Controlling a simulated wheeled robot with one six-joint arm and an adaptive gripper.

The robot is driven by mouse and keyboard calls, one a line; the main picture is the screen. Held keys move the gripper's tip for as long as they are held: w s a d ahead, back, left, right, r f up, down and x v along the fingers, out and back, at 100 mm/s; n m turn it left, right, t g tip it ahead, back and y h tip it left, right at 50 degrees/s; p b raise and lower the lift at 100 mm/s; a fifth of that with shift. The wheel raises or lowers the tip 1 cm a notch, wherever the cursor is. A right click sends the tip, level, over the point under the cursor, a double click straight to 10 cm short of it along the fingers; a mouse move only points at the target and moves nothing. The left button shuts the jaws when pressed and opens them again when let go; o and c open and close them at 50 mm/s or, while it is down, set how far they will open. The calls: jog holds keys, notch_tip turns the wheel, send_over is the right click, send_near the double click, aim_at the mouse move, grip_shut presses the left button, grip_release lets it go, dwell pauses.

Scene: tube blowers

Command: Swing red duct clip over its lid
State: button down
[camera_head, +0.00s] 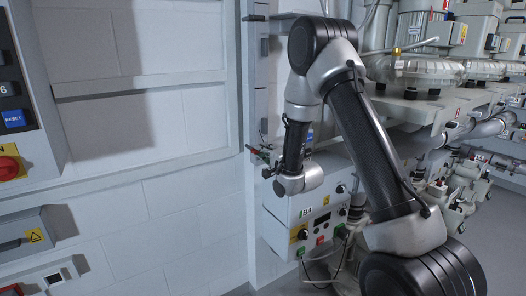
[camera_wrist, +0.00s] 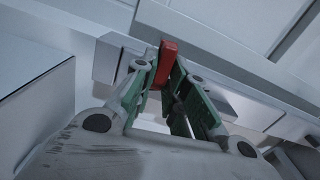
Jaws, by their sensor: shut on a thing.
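The red duct clip (camera_wrist: 166,63) shows in the wrist view as a small red block between the fingertips of my gripper (camera_wrist: 160,80). My gripper is shut on it, with one green-sided finger on each side. Behind the clip is a pale grey box-like part (camera_wrist: 106,58) on a long light rail; I cannot tell whether this is the lid. In the head view my gripper (camera_head: 262,156) reaches the grey vertical duct (camera_head: 255,100) by the white wall. The clip is too small and too covered there to make out clearly.
A control box marked B4 (camera_head: 312,222) stands just below and right of my gripper, with cables under it. Pumps and pipes (camera_head: 425,70) fill the right side. A panel with a red knob (camera_head: 9,168) is at the far left. The white wall (camera_head: 150,200) between is bare.

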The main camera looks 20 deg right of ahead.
jog(key=shift+f+m, duration=0.15)
jog(key=shift+m, duration=0.35)
jog(key=c, duration=1.5)
grip_release()
jog(key=v, duration=0.7)
jog(key=shift+s+d, duration=0.1)
jog(key=shift+s, duration=0.15)
